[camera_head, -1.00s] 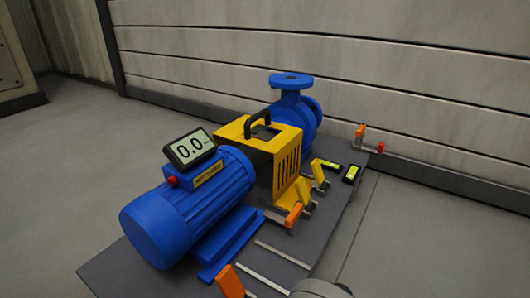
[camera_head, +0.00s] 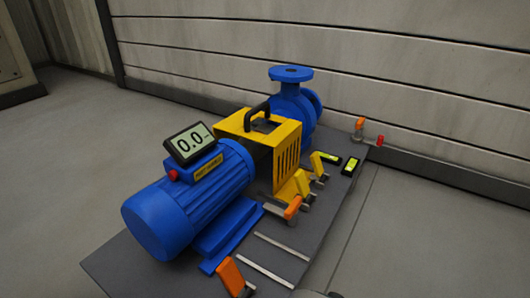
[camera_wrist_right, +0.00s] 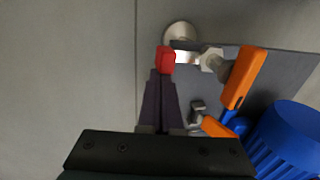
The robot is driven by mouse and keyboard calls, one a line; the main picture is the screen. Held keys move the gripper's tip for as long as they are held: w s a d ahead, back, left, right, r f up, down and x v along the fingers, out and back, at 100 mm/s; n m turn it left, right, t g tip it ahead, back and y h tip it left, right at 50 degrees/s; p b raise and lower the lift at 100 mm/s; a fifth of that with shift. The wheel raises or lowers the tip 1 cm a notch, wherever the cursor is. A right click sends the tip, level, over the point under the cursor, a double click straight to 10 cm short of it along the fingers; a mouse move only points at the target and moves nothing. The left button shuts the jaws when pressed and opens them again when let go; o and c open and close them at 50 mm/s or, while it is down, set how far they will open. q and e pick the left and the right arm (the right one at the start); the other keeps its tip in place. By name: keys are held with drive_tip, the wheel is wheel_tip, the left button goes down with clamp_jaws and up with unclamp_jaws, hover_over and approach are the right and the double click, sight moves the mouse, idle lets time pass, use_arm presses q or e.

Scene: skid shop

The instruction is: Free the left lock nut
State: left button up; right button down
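In the right wrist view, a red block-like tab (camera_wrist_right: 166,60) sits at the tips of my right gripper (camera_wrist_right: 163,74). The dark fingers are close together and touch or nearly touch it; I cannot tell whether they grip it. A silver hex nut (camera_wrist_right: 211,60) is to its right, beside an orange handle (camera_wrist_right: 243,77). A pale round part (camera_wrist_right: 180,35) lies just behind the red tab. I cannot tell for certain which part is the left lock nut. In the head view, a similar red piece (camera_head: 380,140) is at the far corner. My left gripper is not in view.
The blue motor (camera_head: 188,203), yellow guard (camera_head: 262,145) and blue pump (camera_head: 293,103) stand on a grey baseplate (camera_head: 325,232). A display (camera_head: 190,143) reads 0.0. The floor at right is clear.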

drive_tip(key=shift+s+a, duration=0.1)
drive_tip(key=shift+s, duration=0.15)
drive_tip(key=shift+s+a+p, duration=0.45)
drive_tip(key=shift+s+a, duration=0.2)
drive_tip(key=shift+s, duration=0.3)
drive_tip(key=shift+s+a, duration=0.35)
drive_tip(key=shift+a, duration=0.2)
drive_tip(key=shift+s, duration=0.1)
